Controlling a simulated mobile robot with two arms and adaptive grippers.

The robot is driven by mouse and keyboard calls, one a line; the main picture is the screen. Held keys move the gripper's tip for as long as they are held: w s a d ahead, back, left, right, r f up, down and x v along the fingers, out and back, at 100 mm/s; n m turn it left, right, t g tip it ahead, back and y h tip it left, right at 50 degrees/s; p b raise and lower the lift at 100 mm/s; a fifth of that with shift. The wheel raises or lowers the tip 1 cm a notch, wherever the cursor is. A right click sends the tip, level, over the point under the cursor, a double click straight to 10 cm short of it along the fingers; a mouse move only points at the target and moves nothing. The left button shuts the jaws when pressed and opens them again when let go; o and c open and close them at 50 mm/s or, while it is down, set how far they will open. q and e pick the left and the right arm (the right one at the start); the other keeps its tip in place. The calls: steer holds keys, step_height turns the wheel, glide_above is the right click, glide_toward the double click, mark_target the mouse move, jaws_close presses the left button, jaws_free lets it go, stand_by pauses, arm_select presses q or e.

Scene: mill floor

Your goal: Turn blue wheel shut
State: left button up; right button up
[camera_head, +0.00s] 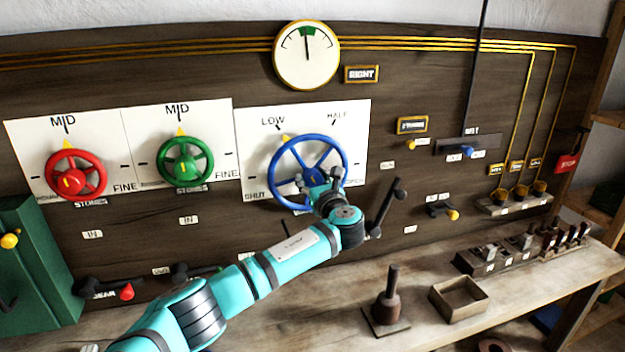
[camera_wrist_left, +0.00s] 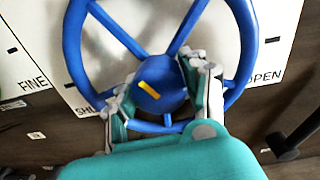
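The blue wheel (camera_head: 272,172) is mounted on a white plate (camera_head: 250,140) marked LOW, HALF, SHUT and, in the wrist view, OPEN. A yellow pointer (camera_head: 286,139) at its upper left is near the LOW mark. My left gripper (camera_head: 322,186) reaches the wheel's lower middle and covers part of it. In the left wrist view, the fingers of my left gripper (camera_wrist_left: 160,82) stand on both sides of the blue wheel's hub (camera_wrist_left: 172,92), inside the rim. They are very close to the hub; whether they press on it is unclear. My right gripper is not in view.
A black lever (camera_head: 387,207) stands just right of the left gripper. Red (camera_head: 57,173) and green (camera_head: 185,172) wheels are on the left. A round gauge (camera_head: 306,70) is above. The bench holds a dark post (camera_head: 391,300) and a wooden tray (camera_head: 460,312).

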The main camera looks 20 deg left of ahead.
arm_select(q)
steer(key=c, duration=0.4)
steer(key=shift+c, duration=0.2)
steer(key=shift+f+n, duration=0.1)
steer(key=shift+n, duration=0.2)
steer(key=n+b, duration=0.2)
steer(key=shift+f+n, duration=0.1)
steer(key=shift+n, duration=0.2)
steer(key=n+b, duration=0.1)
steer(key=n, duration=0.1)
steer(key=shift+n+b, duration=0.35)
steer(key=shift+n, duration=0.05)
steer(key=n+b, duration=0.2)
steer(key=n, duration=0.2)
steer(key=shift+n+b, duration=0.85)
steer(key=shift+n, duration=0.05)
steer(key=shift+r, duration=0.2)
